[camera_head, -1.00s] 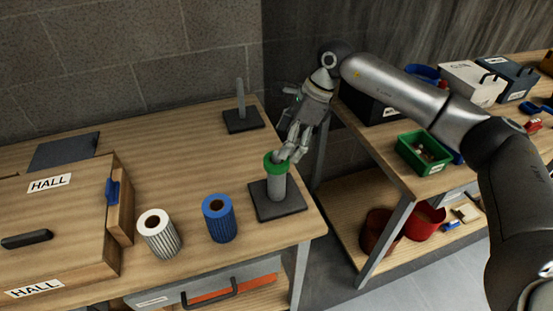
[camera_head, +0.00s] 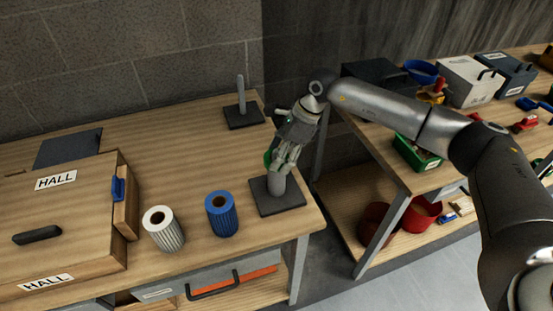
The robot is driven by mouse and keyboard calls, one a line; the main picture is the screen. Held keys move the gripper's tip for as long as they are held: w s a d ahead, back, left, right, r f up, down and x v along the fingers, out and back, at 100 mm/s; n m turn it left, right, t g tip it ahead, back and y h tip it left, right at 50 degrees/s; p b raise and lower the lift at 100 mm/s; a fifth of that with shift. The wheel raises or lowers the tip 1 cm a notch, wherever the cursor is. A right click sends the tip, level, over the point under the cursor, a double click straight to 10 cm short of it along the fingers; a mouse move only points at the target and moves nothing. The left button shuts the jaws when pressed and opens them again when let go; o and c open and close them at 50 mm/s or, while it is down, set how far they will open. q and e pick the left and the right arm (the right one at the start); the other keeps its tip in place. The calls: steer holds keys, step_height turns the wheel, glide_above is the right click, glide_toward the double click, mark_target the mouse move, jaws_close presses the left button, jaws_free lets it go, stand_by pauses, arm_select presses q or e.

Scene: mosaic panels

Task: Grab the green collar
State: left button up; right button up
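The green collar (camera_head: 268,158) shows as a green edge at the left side of my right gripper (camera_head: 281,168), mostly hidden by the fingers. It looks tilted. My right gripper's fingers are closed on it, at the top of the grey post (camera_head: 276,186). The post stands upright on a dark square base near the right corner of the bench. Whether the collar is fully clear of the post's tip is hidden. My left gripper is not in view.
A blue ribbed roll (camera_head: 221,217) and a white ribbed roll (camera_head: 164,231) stand left of the post. Behind is a thinner bare peg (camera_head: 241,100) on a dark base. A wooden box (camera_head: 70,210) marked HALL is at left. A second bench holds bins and a green tray (camera_head: 416,155).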

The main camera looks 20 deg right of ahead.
steer(key=shift+c, duration=1.1)
steer(key=shift+r, duration=0.1)
